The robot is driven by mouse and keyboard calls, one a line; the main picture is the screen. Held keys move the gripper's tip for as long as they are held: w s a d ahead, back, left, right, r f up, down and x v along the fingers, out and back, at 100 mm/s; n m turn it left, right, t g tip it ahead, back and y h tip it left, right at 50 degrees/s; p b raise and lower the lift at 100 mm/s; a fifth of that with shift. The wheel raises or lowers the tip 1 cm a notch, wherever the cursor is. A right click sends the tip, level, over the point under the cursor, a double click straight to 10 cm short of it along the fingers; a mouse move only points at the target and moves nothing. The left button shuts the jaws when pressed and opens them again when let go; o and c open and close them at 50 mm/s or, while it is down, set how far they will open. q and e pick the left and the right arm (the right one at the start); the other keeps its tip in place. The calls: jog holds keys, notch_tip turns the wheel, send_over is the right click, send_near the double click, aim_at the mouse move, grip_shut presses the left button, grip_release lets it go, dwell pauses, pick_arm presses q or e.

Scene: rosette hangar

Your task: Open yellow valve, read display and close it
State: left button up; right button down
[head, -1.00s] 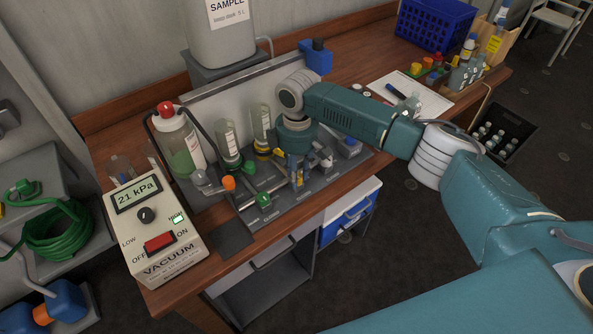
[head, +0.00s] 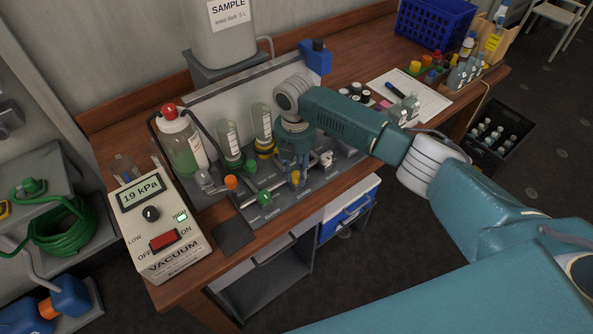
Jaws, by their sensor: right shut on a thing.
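The vacuum box (head: 168,238) stands at the left of the bench, its display (head: 141,190) reading 19 kPa and a small green light lit. The valve rack (head: 290,200) is in the middle of the bench. My right gripper (head: 297,172) points down into it from the right, shut on the yellow valve (head: 296,178). Only a bit of yellow shows at the fingertips; most of the valve and its handle angle are hidden by the gripper. Green (head: 264,198) and orange (head: 231,182) valve knobs sit to the left. My left gripper is out of view.
A red-capped bottle (head: 181,143) and upright glass vials (head: 229,140) stand close left of my gripper. A sample tank (head: 220,30) is behind. Bottles and a blue crate (head: 435,24) are at the right rear. A dark pad (head: 234,236) lies in front.

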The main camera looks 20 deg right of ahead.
aim_at(295, 174)
jog(key=shift+w+r+n, duration=0.1)
jog(key=shift+n, duration=2.2)
jog(key=c, duration=1.4)
grip_release()
notch_tip(295, 174, up, 12)
jog(key=shift+a, duration=0.1)
